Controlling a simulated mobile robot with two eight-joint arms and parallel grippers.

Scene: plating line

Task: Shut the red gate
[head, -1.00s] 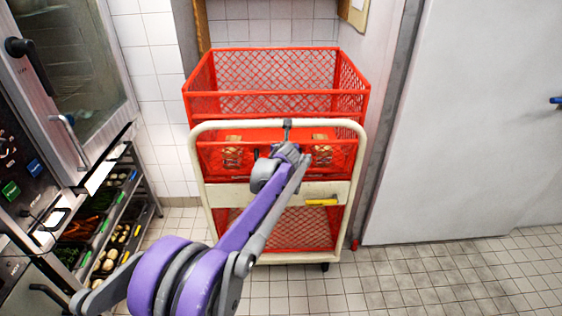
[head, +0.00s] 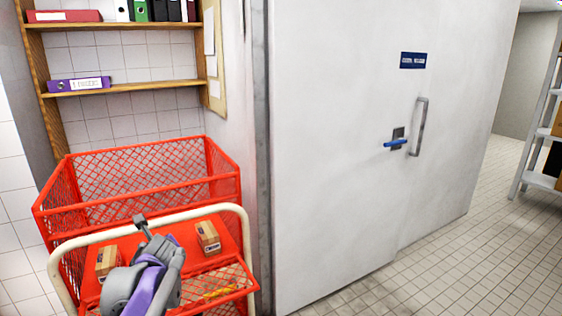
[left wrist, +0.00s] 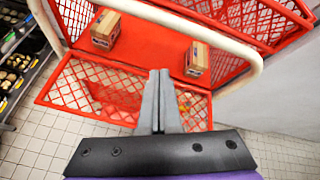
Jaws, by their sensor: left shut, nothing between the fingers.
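The red gate (head: 215,279) is a lattice panel on the front of the red basket trolley (head: 222,163). It is folded outward and down from the front edge of the red shelf. In the left wrist view the gate (left wrist: 95,88) slopes toward me, with its middle partly hidden behind my fingers. My left gripper (head: 140,221) is shut and empty. In the left wrist view its fingertips (left wrist: 159,73) appear over the gate's inner edge, near the shelf; I cannot tell whether they touch. My right gripper is not in view.
Two small cardboard boxes (head: 107,260) (head: 208,237) sit on the red shelf. A cream handle frame (head: 238,209) arches over the trolley's front. A white door (head: 340,130) with a blue handle stands at right. Tiled floor (head: 430,270) is clear at the lower right.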

